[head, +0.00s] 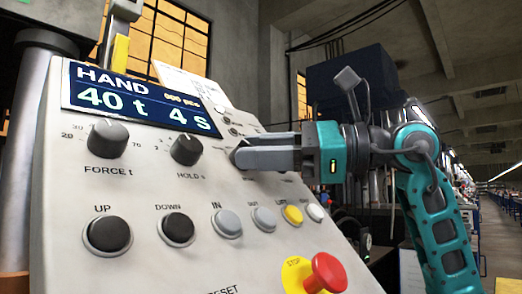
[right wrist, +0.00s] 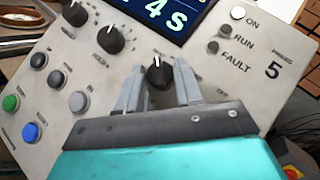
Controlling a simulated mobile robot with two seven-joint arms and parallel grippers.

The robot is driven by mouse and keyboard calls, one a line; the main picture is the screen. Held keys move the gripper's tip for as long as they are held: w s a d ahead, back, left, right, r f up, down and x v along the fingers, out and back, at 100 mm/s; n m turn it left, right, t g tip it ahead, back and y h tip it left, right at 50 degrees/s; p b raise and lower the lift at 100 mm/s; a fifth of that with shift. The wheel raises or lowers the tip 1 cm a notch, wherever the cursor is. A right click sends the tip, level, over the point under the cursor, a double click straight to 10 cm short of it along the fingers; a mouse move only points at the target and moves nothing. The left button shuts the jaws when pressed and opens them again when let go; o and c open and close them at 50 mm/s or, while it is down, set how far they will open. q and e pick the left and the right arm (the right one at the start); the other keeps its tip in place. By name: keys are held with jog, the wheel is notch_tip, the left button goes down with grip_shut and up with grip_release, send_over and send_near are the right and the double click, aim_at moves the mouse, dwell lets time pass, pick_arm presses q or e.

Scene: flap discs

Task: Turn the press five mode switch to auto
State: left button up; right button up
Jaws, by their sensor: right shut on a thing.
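The mode switch (right wrist: 158,74) is a black knob with a white pointer line, in the middle of the right wrist view. My right gripper (right wrist: 158,88) has its two grey fingers on either side of this knob and is shut on it. In the head view my right gripper (head: 242,153) reaches the panel from the right, and its fingers cover most of the switch. The labels around the switch are mostly hidden or blurred. The display (head: 140,104) reads HAND, 40 t and 4 s. My left gripper is not in view.
The force knob (head: 108,138) and hold knob (head: 186,149) sit left of my gripper. Below are a row of buttons, including UP (head: 107,234) and a yellow one (head: 292,215), and a red stop button (head: 326,272). ON, RUN and FAULT lamps (right wrist: 220,30) are beside the display.

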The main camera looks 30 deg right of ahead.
jog(key=shift+c, duration=0.6)
jog(key=shift+f+m+t, duration=0.1)
jog(key=shift+m+t, duration=0.2)
jog(key=shift+m, duration=0.1)
jog(key=m+t+h, duration=0.1)
jog(key=m, duration=0.1)
jog(key=m+t, duration=0.1)
jog(key=t, duration=0.1)
jog(key=shift+s+a+m+h+b, duration=0.2)
jog(key=shift+m+h+b, duration=0.15)
jog(key=shift+m+h, duration=0.05)
jog(key=m+t+h, duration=0.1)
jog(key=m+h, duration=0.1)
jog(key=m+t+h, duration=0.1)
jog(key=m, duration=0.2)
jog(key=m+t+h, duration=0.2)
jog(key=m, duration=0.1)
jog(key=shift+s+a+h, duration=0.1)
jog(key=shift+a+h, duration=0.15)
jog(key=shift+h, duration=0.05)
jog(key=shift+f+m, duration=0.1)
jog(key=shift+m, duration=0.2)
jog(key=o, duration=1)
jog(key=shift+o, duration=0.2)
